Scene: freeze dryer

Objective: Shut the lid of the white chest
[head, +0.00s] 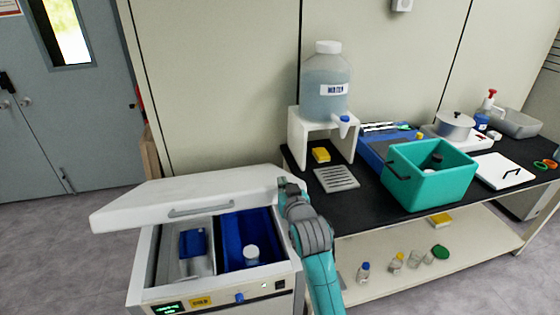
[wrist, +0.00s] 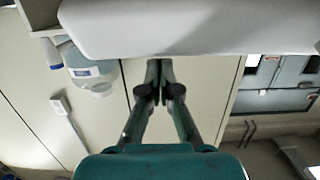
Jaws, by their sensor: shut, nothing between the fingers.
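The white chest (head: 215,292) stands at the lower left of the head view. Its white lid (head: 180,200) is partly open, raised over the chest with a gap at the front, and has a grey handle (head: 200,209) on its front edge. My gripper (head: 288,184) is at the lid's right end; whether it touches the lid cannot be told. In the wrist view my gripper (wrist: 158,66) has its fingers together and empty, with the lid (wrist: 195,28) close by at the top of the picture.
Inside the chest are a blue bin (head: 240,228), a blue-topped container (head: 193,243) and a white-capped bottle (head: 251,255). To the right, a black-topped bench (head: 350,209) holds a water jug (head: 326,85) on a stand and a teal box (head: 432,186). Floor is free at left.

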